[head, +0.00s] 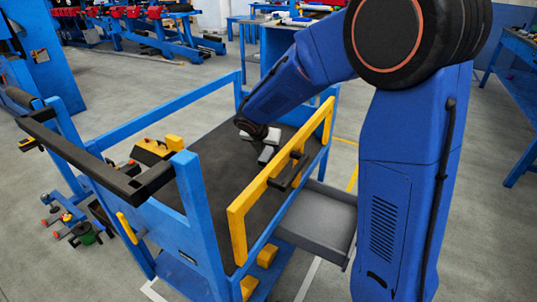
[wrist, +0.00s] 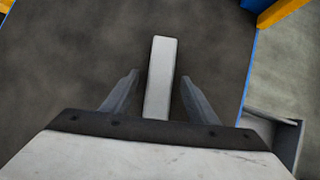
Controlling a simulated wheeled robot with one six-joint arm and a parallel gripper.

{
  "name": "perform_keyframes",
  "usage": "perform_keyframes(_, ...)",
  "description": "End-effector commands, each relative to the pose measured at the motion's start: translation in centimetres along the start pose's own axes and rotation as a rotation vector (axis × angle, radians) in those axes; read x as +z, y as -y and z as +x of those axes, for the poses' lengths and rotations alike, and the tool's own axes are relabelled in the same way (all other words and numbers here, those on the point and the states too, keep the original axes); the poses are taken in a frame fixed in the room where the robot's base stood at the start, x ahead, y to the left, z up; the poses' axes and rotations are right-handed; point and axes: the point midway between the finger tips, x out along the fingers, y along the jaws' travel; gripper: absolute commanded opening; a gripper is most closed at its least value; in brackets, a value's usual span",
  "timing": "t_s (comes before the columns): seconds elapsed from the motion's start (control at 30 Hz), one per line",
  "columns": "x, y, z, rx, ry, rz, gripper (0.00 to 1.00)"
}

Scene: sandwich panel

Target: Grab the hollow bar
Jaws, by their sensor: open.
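In the wrist view a pale grey-white bar (wrist: 160,75) lies on the dark top of the cart. Its far end points away from my gripper, and its near end is hidden behind the gripper body. My gripper (wrist: 157,85) is open, with one finger on each side of the bar and a gap on both sides. Whether the bar is hollow does not show. In the head view my gripper (head: 266,152) is low over the cart top, near its right side, and a small light piece of the bar seems to show beside it, hard to tell apart.
The blue cart (head: 185,205) has raised rails around its dark top. A yellow rail (head: 238,222) with a black handle runs along the right side. A grey open drawer (head: 325,222) sticks out below it. A yellow-and-black object (head: 150,152) is by the left rail.

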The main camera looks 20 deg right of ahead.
Motion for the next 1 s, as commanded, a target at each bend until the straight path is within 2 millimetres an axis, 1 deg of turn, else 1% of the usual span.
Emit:
perform_keyframes(0.07, 0.0, 0.0, 0.5, -0.001, -0.001, 0.001, 0.53)
perform_keyframes(0.27, 0.0, 0.0, 0.5, 0.0, 0.0, 0.001, 0.53)
perform_keyframes(0.3, 0.0, 0.0, 0.5, 0.0, 0.0, 0.001, 0.44)
perform_keyframes(0.37, 0.0, 0.0, 0.5, 0.0, 0.0, 0.001, 0.29)
perform_keyframes(0.4, 0.0, 0.0, 0.5, 0.0, 0.0, 0.001, 0.2)
perform_keyframes(0.47, 0.0, 0.0, 0.5, 0.0, 0.0, 0.0, 0.05)
perform_keyframes(0.5, 0.0, 0.0, 0.5, 0.0, 0.0, 0.001, 0.02)
perform_keyframes(0.77, 0.2, 0.0, 0.3, 0.001, 0.001, 0.001, 0.02)
perform_keyframes(0.87, 0.7, 0.0, -0.4, 0.002, 0.003, 0.001, 0.02)
perform_keyframes(1.0, 1.9, -0.1, -2.3, 0.003, 0.003, 0.003, 0.02)
